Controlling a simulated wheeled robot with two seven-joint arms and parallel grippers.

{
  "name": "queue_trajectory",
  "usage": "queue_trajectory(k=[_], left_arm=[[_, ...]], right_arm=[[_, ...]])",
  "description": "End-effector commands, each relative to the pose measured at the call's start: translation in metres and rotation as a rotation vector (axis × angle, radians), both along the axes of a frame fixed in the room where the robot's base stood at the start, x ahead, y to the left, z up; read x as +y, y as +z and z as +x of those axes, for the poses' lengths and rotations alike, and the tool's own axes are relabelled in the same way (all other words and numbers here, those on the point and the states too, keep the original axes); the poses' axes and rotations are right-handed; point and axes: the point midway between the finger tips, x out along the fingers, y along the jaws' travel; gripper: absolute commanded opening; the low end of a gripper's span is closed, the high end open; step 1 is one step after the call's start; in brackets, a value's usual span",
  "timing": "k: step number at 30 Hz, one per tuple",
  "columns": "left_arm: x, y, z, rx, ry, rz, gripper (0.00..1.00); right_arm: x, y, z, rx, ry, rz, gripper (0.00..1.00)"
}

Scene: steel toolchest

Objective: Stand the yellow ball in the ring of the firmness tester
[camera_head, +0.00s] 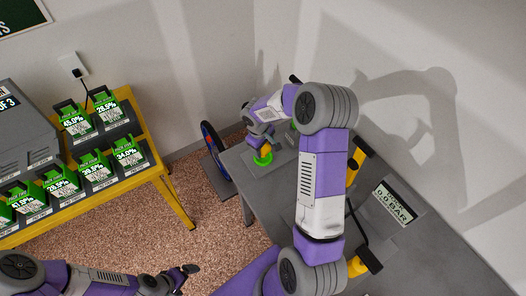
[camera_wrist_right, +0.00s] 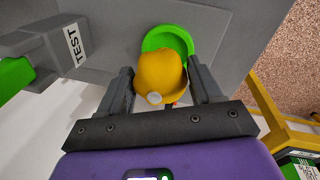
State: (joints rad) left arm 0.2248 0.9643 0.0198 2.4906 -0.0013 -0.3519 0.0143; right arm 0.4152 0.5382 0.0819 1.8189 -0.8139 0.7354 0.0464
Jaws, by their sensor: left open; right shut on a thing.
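The yellow ball (camera_wrist_right: 160,75), with a pale round spot on its near side, is between the two fingers of my right gripper (camera_wrist_right: 158,80), which is shut on it. In the right wrist view the green ring (camera_wrist_right: 180,36) of the firmness tester shows just beyond the ball, partly hidden by it. In the head view my right gripper (camera_head: 260,142) is right over the green ring (camera_head: 262,160), and the ball is mostly hidden. I cannot tell whether ball and ring touch. My left gripper (camera_head: 185,272) is open and empty over the floor.
A grey table (camera_head: 238,165) carries the tester, and a display (camera_head: 394,205) reading 0.0 BAR stands on it. A yellow-framed bench (camera_head: 178,202) at left holds several green-labelled bins (camera_head: 75,122). A dark wheel-like ring (camera_head: 212,150) stands between them.

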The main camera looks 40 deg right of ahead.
Motion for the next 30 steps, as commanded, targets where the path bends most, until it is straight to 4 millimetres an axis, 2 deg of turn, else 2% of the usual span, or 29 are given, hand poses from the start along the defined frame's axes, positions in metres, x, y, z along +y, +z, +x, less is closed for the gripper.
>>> queue_trajectory(k=[3, 5, 17, 18, 21, 22, 30], left_arm=[[0.0, -0.004, 0.0, 0.0, 0.0, 0.0, 0.96], [0.0, -0.006, 0.0, 0.0, 0.0, 0.0, 0.96], [0.0, -0.01, 0.0, 0.0, 0.0, 0.0, 0.96], [0.0, -0.009, 0.0, 0.0, 0.0, 0.0, 0.96], [0.0, -0.008, 0.0, 0.0, 0.0, 0.0, 0.96], [0.0, -0.008, 0.0, 0.0, 0.0, 0.0, 0.96], [0.0, -0.008, 0.0, 0.0, 0.0, 0.0, 0.96]], right_arm=[[0.0, -0.021, -0.001, 0.003, -0.001, 0.001, 0.29], [0.0, -0.027, -0.001, 0.003, 0.0, 0.0, 0.29], [0.0, -0.033, 0.0, 0.0, 0.0, 0.0, 0.29], [0.0, -0.032, 0.0, 0.0, 0.0, 0.0, 0.71], [0.0, -0.031, 0.0, 0.0, 0.0, 0.001, 0.86], [0.0, -0.031, 0.0, 0.0, 0.0, 0.001, 0.9], [0.0, -0.031, 0.0, 0.0, 0.0, 0.001, 0.9]])
